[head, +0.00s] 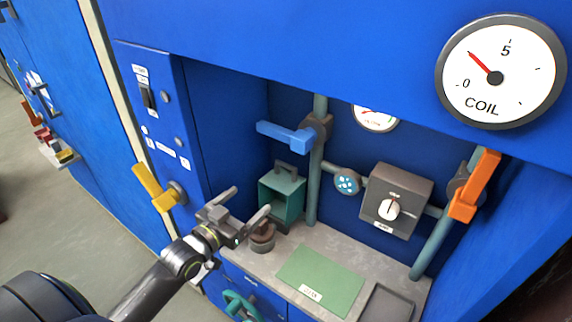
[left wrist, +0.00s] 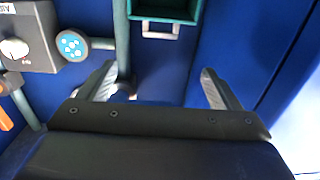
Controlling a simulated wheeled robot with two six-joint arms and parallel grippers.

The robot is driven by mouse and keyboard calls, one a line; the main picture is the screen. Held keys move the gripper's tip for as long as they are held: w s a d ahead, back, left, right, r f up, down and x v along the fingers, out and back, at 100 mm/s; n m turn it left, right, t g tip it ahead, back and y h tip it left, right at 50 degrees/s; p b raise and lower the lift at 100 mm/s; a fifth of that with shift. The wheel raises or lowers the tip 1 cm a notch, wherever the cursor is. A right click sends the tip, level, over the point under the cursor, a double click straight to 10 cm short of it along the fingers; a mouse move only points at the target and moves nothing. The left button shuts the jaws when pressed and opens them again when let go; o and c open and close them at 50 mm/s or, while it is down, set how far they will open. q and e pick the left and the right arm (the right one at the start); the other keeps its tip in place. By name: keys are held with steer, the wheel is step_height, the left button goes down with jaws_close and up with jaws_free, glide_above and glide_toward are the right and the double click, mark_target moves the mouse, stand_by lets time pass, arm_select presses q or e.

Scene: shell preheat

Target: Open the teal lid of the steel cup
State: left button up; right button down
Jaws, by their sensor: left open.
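My left gripper (head: 250,203) is open, its two fingers spread and empty, in front of the left part of the recess. In the left wrist view its fingers (left wrist: 156,78) are apart with nothing between them. A teal box-like piece (head: 282,198) with a hollow front and a grey handle stands just beyond the fingertips, apart from them. It also shows at the top of the left wrist view (left wrist: 165,10), upside down. A small round brownish-grey cup-like object (head: 262,238) sits on the counter below the fingers, partly hidden. I cannot tell whether the teal piece is its lid.
A blue lever (head: 284,134) on a vertical pipe stands behind. A yellow handle (head: 153,187) is left of the gripper. A dial box (head: 396,199) and orange lever (head: 475,185) are to the right.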

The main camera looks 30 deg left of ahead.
mark_target(285, 165)
arm_select(q)
steer(key=w, duration=0.5)
steer(key=w+d, duration=0.1)
steer(key=w, duration=0.5)
steer(key=w+d+b, duration=0.1)
steer(key=w, duration=0.5)
steer(key=shift+w+d+r, duration=0.2)
